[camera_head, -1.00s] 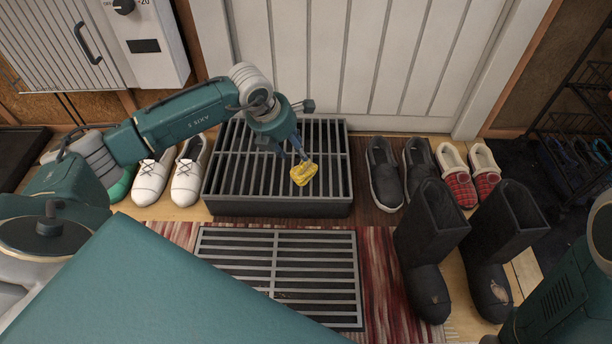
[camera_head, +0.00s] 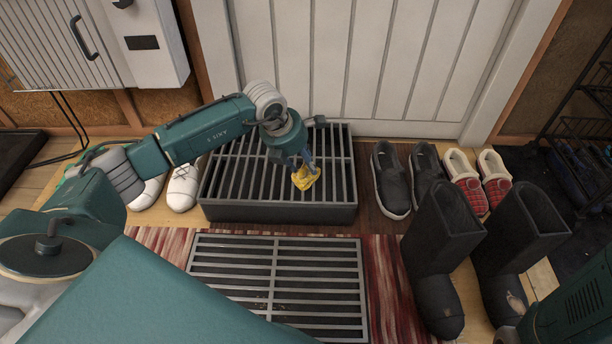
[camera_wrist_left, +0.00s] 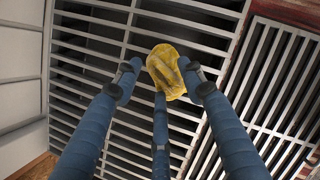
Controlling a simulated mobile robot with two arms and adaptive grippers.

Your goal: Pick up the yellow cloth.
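The yellow cloth (camera_head: 306,176) is a small crumpled piece over the slatted grate of the raised black box (camera_head: 335,212) in front of the door. My left gripper (camera_head: 304,160) reaches down over it from the left. In the left wrist view the cloth (camera_wrist_left: 168,72) lies between the tips of three blue fingers (camera_wrist_left: 160,78). The fingers stand apart, and a small gap shows between the left finger and the cloth. Whether the other fingertips touch it I cannot tell. My right gripper is out of view; only part of that arm shows at bottom right.
A flat grate (camera_head: 277,285) lies on the red striped rug (camera_head: 395,290) in front. White shoes (camera_head: 183,187) stand left of the box. Black slip-ons (camera_head: 391,180), red plaid slippers (camera_head: 470,190) and tall black boots (camera_head: 437,260) stand to the right. The white door (camera_head: 350,60) is behind.

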